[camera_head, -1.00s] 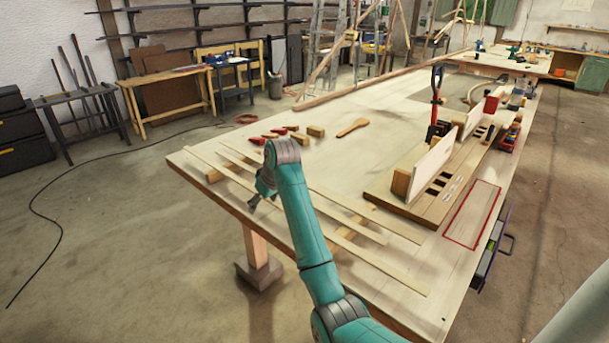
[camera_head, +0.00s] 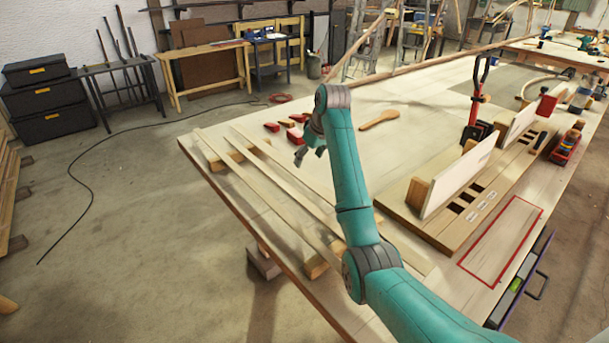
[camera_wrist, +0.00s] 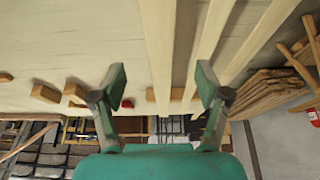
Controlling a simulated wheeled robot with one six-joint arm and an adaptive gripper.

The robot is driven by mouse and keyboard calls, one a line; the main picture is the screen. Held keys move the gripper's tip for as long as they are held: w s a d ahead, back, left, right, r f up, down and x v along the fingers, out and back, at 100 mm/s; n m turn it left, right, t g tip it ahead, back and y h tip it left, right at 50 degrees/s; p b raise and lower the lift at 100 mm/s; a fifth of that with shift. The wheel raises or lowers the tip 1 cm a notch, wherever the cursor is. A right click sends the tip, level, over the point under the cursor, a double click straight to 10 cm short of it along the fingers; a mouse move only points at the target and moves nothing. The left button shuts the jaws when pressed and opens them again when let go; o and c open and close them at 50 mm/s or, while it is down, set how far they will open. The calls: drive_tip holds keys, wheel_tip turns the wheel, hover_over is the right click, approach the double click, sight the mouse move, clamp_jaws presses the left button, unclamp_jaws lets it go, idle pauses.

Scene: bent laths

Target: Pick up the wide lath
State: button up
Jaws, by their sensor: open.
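Pale laths lie side by side across wooden blocks on the bench. In the wrist view the left lath (camera_wrist: 159,45) looks the widest, so I take it for the wide lath; perspective makes this uncertain. It runs between the fingers of my gripper (camera_wrist: 162,74), which is open and empty. A middle lath (camera_wrist: 214,28) passes near the right finger, and another lath (camera_wrist: 265,40) lies farther right. In the head view my gripper (camera_head: 301,157) is over the laths' far part, and my arm hides part of them. Its height above them is unclear.
The laths rest on blocks (camera_head: 222,160) on the bench (camera_head: 425,112). Red-handled tools (camera_head: 290,133) and a wooden paddle (camera_head: 380,120) lie beyond. A slotted board with upright panels (camera_head: 460,178) stands right, beside a red-outlined area (camera_head: 503,240).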

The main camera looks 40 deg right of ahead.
sight(302, 174)
drive_tip(key=shift+x, duration=3.7)
drive_tip(key=shift+r, duration=0.1)
drive_tip(key=c, duration=1.3)
